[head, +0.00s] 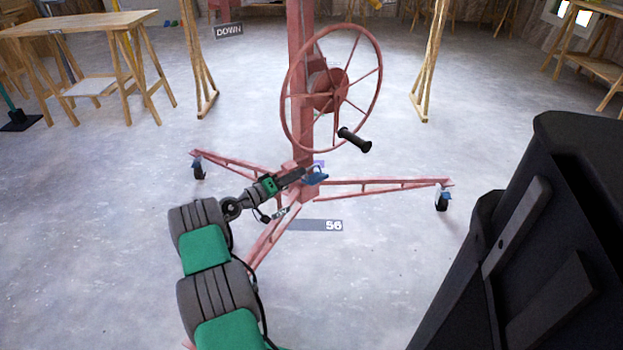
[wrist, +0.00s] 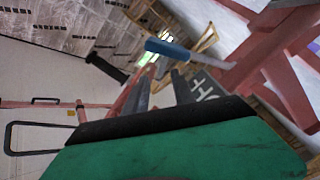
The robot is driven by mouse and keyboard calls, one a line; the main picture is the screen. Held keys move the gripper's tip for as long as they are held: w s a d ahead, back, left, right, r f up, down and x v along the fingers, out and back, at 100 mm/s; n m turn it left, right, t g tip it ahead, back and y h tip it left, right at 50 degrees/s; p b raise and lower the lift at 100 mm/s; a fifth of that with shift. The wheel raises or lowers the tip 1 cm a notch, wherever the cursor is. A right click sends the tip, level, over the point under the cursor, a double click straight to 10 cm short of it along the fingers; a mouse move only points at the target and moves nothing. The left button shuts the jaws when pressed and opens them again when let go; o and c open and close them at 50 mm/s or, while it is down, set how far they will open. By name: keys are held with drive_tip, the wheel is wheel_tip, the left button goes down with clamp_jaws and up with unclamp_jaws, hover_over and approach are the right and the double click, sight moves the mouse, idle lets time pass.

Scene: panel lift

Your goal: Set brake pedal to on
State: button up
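The brake pedal (head: 315,176) is a small blue piece at the foot of the red lift's post in the head view. In the wrist view the blue pedal (wrist: 168,50) lies just beyond my fingertips, across the gap between them. My gripper (head: 302,174) is right beside the pedal, reaching in from the lower left. In the wrist view my gripper (wrist: 161,78) shows two dark fingers apart with nothing held between them. I cannot tell whether a fingertip touches the pedal.
The red handwheel (head: 331,88) with its black crank handle (head: 354,140) stands above my gripper. The lift's red legs (head: 385,187) spread over the floor on castors. A wooden table (head: 85,22) stands at the back left. The grey floor around the lift is mostly clear.

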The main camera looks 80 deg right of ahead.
sight(313, 167)
drive_tip(key=b+x, duration=0.1)
drive_tip(key=x, duration=0.5)
drive_tip(key=shift+s+b, duration=0.15)
drive_tip(key=shift+b, duration=0.25)
drive_tip(key=shift+s+d, duration=0.2)
drive_tip(key=shift+d, duration=0.15)
drive_tip(key=shift+r, duration=0.1)
clamp_jaws()
drive_tip(key=shift+s+r, duration=0.1)
drive_tip(key=shift+s, duration=0.05)
idle(0.3)
